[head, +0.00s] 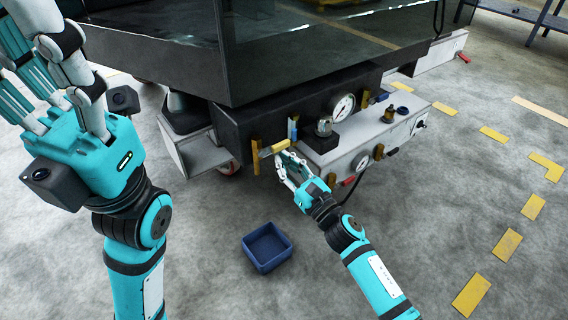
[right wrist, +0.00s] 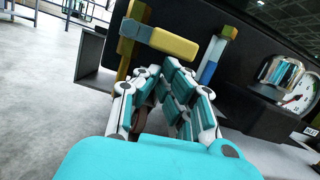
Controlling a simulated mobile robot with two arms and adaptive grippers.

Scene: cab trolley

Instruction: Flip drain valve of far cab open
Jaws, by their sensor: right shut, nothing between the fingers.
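A drain valve with a yellow lever (head: 273,147) sits on the front of the dark trolley frame. In the right wrist view its lever (right wrist: 172,43) sticks out sideways from a grey joint on a yellow upright pipe (right wrist: 126,55). My right gripper (head: 283,160) is shut and empty, just below and in front of this lever; I cannot tell whether it touches. A second valve (head: 292,127), blue with a yellow top, stands to the right and also shows in the right wrist view (right wrist: 210,65). My left gripper (head: 45,85) is raised at the left, open and empty, far from the valves.
A pressure gauge (head: 343,106) and a grey box with knobs (head: 375,135) lie right of the valves. A dark glass-walled cab (head: 300,40) overhangs them. A blue bin (head: 267,247) stands on the floor. Open floor with yellow marks (head: 507,244) lies at the right.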

